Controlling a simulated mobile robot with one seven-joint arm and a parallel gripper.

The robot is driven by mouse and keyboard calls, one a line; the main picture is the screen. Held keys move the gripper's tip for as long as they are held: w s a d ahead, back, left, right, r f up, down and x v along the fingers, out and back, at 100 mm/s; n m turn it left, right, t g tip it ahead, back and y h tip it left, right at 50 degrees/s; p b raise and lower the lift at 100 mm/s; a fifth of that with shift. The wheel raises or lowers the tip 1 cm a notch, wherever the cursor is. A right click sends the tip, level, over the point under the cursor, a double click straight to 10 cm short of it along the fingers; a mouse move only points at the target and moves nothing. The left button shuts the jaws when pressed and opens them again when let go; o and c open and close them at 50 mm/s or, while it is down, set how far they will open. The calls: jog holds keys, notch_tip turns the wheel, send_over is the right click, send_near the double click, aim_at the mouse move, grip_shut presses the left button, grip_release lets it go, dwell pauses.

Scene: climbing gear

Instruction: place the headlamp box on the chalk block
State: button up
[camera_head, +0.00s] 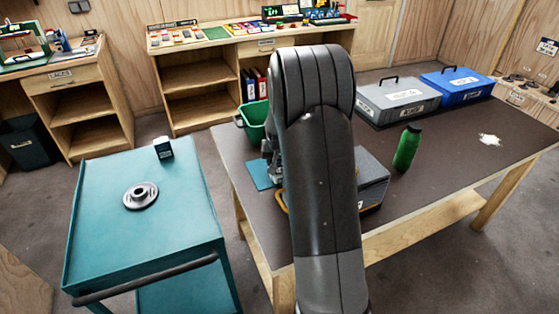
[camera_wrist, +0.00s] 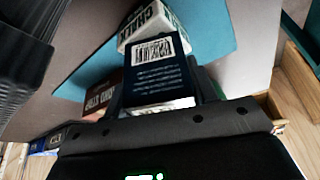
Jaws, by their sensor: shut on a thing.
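My gripper (camera_wrist: 160,88) is shut on a dark navy box (camera_wrist: 157,83) with a barcode and small white print, which looks like the headlamp box. The chalk block (camera_wrist: 149,22), white with dark "CHALK" lettering, shows just beyond the held box in the wrist view, on a teal mat (camera_wrist: 215,35). The box overlaps the block in this view; I cannot tell whether they touch. In the head view my arm hides the box and the block, and the teal mat (camera_head: 258,172) shows to the left of my arm.
A reddish lettered box (camera_wrist: 103,97) lies close by the gripper's left finger. On the dark-topped table (camera_head: 455,140) stand a green bottle (camera_head: 407,147), a grey case (camera_head: 399,98) and a blue case (camera_head: 458,88). A teal cart (camera_head: 105,205) carries a small dark box (camera_head: 163,148) and a metal disc (camera_head: 141,196).

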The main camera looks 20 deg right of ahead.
jog(key=o, duration=1)
jog(key=s+a+r+n, duration=0.1)
jog(key=s+a+r, duration=0.2)
jog(key=s+r, duration=0.45)
jog(key=s+a+r, duration=0.4)
jog(key=r, duration=0.7)
jog(key=s+a+r+n, duration=0.1)
jog(key=s+a, duration=0.2)
jog(key=s, duration=0.5)
jog(key=s+a+r+n+t+y, duration=0.1)
jog(key=s+a+r, duration=0.1)
jog(key=s, duration=0.6)
jog(key=s+a+r+n, duration=0.1)
jog(key=s+a, duration=0.3)
jog(key=s, duration=0.4)
jog(key=shift+r+t+y, duration=0.15)
jog(key=shift+t+y, duration=0.15)
jog(key=shift+y, duration=0.1)
